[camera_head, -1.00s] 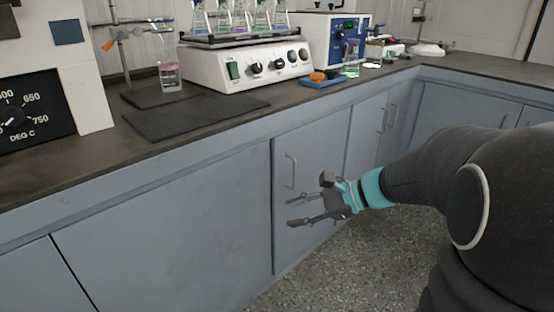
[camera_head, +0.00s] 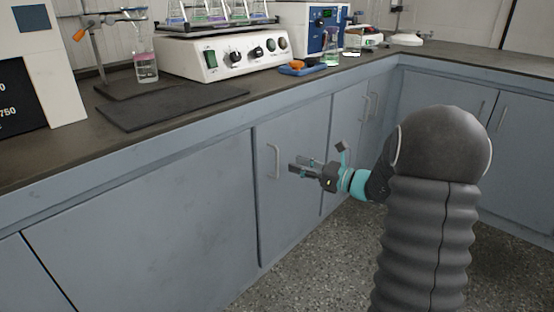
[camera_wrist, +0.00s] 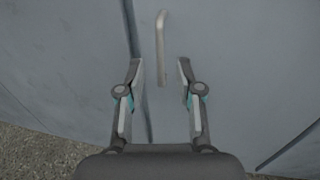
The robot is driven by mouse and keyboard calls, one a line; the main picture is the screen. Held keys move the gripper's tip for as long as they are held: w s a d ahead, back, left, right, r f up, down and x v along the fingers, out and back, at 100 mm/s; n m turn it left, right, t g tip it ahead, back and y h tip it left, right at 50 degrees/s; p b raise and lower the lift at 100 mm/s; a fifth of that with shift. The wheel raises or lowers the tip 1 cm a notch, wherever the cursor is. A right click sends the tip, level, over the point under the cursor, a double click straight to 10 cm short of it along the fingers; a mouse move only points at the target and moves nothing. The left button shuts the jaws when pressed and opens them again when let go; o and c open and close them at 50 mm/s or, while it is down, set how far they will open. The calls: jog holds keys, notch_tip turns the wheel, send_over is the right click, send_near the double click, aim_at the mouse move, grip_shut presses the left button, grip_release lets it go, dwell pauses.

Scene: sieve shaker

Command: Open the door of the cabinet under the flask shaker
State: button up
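The flask shaker (camera_head: 223,55) is a white unit with knobs, carrying flasks, on the dark counter. Below it is a blue-grey cabinet door (camera_head: 290,205) with a vertical metal handle (camera_head: 274,162) near its left edge. The door looks closed. My gripper (camera_head: 292,170) is just right of the handle in the head view, its fingers pointing towards the door. In the wrist view the handle (camera_wrist: 160,48) stands ahead of and between the two open fingers (camera_wrist: 159,72), apart from both. Nothing is held.
Another handled door (camera_head: 345,150) is to the right, and a wide panel (camera_head: 150,215) without a visible handle is to the left. The counter edge (camera_head: 200,135) runs above the door. The speckled floor (camera_head: 330,260) in front is clear.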

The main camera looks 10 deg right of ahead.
send_over(277, 177)
jog(key=shift+w, duration=0.25)
grip_shut()
